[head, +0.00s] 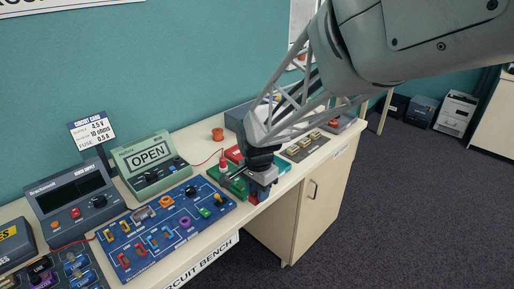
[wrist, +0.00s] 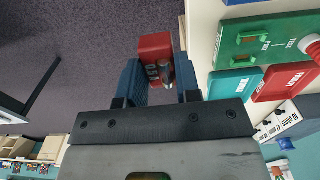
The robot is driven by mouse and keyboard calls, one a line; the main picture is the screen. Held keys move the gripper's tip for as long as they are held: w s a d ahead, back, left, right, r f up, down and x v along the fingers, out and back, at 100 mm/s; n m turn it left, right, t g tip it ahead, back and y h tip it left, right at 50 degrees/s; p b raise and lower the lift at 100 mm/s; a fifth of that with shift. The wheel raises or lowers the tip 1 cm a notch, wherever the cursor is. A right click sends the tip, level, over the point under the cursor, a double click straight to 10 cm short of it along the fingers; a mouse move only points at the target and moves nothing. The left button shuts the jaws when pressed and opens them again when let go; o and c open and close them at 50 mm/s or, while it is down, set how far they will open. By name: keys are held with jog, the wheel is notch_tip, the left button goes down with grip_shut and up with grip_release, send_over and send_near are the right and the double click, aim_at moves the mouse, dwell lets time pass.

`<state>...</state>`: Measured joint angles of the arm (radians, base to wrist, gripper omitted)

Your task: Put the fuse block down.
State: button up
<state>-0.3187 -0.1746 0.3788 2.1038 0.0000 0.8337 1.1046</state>
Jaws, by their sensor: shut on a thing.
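The red fuse block (wrist: 155,44) is between the two blue fingers of my gripper (wrist: 160,76) in the wrist view. A small grey metal part shows on its near side. My gripper is shut on the block. In the head view my gripper (head: 260,182) is over the front edge of the bench, beside the green board, and only a little red of the block (head: 253,198) shows beneath it. Dark floor lies behind the block in the wrist view. I cannot tell whether the block touches the bench.
A blue circuit board (head: 140,246), an "OPEN" meter (head: 150,158) and a power supply (head: 75,198) fill the bench's left. Open floor lies right.

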jog(key=shift+w, duration=0.1)
jog(key=w+d+f, duration=0.4)
jog(key=w+d, duration=0.3)
jog(key=w, duration=0.2)
jog(key=shift+w+f, duration=0.15)
jog(key=shift+w, duration=0.15)
jog(key=w, duration=0.5)
jog(key=w+a+f, duration=0.1)
jog(key=w, duration=0.4)
jog(key=w+a, duration=0.1)
jog(key=w, duration=0.4)
jog(key=shift+w+a+f, duration=0.2)
jog(key=shift+w+f, duration=0.05)
jog(key=shift+f, duration=1.75)
jog(key=shift+f, duration=0.1)
jog(key=o, duration=0.9)
